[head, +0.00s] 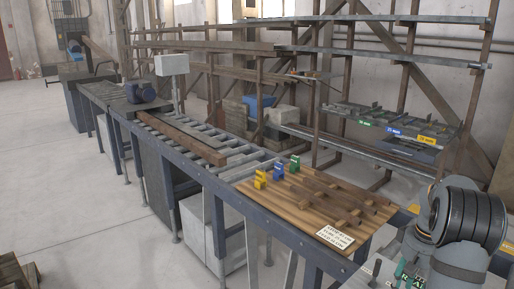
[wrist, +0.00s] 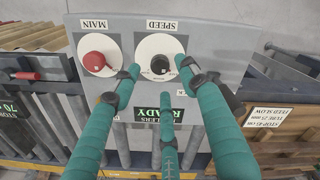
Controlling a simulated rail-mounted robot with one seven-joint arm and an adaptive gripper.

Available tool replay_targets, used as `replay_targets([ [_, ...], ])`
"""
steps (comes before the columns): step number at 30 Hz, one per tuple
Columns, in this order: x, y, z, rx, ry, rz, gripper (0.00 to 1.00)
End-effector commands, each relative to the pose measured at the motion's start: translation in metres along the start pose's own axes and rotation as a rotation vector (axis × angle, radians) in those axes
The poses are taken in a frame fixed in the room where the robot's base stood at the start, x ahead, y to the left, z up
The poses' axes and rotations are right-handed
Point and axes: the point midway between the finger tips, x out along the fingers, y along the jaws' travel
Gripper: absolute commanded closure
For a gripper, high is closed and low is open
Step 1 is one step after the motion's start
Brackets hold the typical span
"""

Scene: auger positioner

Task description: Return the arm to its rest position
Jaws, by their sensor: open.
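My arm (head: 470,220) shows at the lower right of the head view, with black rings around a grey joint. My gripper (wrist: 158,78) has three teal fingers, spread apart and empty in the wrist view. Its fingertips appear around or in front of the black SPEED knob (wrist: 160,65) on a grey control panel (wrist: 122,38); I cannot tell whether they touch it. A red MAIN knob (wrist: 94,62) sits to the left. A READY display (wrist: 152,115) is partly hidden behind the fingers. In the head view the gripper is barely visible at the bottom edge.
A wooden board (head: 285,205) with yellow, blue and green pieces lies beside my arm. A roller conveyor (head: 195,140) carries a long brown beam (head: 185,138). A storage rack (head: 400,55) stands behind. The floor at left (head: 85,215) is mostly clear.

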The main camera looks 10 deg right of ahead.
Motion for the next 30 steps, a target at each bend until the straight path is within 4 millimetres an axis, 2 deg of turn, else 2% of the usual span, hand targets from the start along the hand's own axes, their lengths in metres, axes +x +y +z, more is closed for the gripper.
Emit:
replay_targets([
  [3,-0.027,0.001,-0.002,0.000,0.006,0.003,0.57],
  [11,-0.077,0.000,-0.001,0.001,0.006,0.002,0.57],
  [17,-0.040,-0.001,0.002,-0.001,-0.006,-0.003,0.57],
  [29,0.047,-0.001,0.002,0.001,-0.007,-0.004,0.57],
  [30,0.044,0.000,0.000,0.059,0.001,-0.001,0.57],
])
